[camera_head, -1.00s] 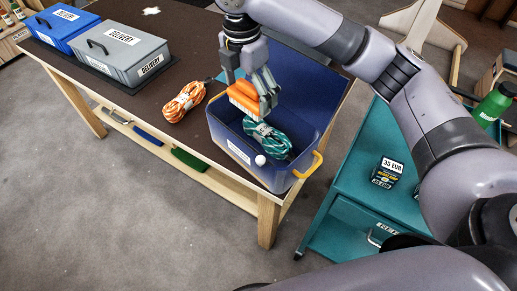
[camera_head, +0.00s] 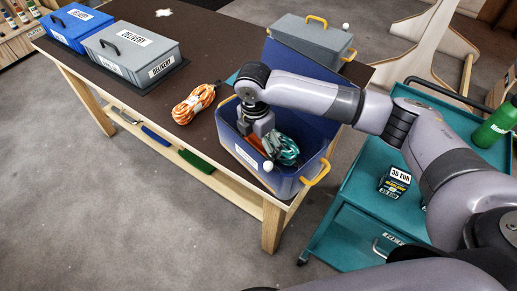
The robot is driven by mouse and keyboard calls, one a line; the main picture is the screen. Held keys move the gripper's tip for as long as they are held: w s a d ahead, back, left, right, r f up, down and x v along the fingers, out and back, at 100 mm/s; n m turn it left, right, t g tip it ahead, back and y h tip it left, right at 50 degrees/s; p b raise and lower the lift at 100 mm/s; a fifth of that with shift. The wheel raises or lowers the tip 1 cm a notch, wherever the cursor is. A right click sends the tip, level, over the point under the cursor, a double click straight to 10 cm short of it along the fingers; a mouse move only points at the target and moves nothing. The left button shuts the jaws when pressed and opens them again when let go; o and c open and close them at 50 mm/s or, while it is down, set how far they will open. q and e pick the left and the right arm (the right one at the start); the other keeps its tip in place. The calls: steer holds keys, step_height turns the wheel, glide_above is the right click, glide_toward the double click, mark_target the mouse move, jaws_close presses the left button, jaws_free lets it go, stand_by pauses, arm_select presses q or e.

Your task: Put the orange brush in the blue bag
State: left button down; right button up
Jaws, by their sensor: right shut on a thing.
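The blue bag (camera_head: 287,187) looks like an open blue bin with a yellow handle, standing at the table's right end. My right gripper (camera_head: 263,127) points down inside its left part. It is shut on the orange brush (camera_head: 255,143), of which only a small orange patch shows low beside the fingers. The rest of the brush is hidden by the gripper and the bin wall, so I cannot tell whether it touches the bottom. My left gripper is not in view.
A teal rope bundle (camera_head: 283,150) lies in the bin, right of my gripper. An orange rope (camera_head: 194,104) lies on the table to the left. A grey box (camera_head: 312,40) stands behind, and grey and blue delivery boxes stand at the left. A teal cart (camera_head: 355,205) is at the right.

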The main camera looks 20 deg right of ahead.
mark_target(256, 141)
steer(key=shift+f, duration=1.7)
steer(key=o, duration=1)
steer(key=shift+f, duration=0.1)
steer(key=r, duration=0.8)
steer(key=r+b, duration=0.1)
steer(key=r, duration=0.3)
steer(key=shift+s+a+r, duration=0.15)
steer(key=shift+a, duration=0.2)
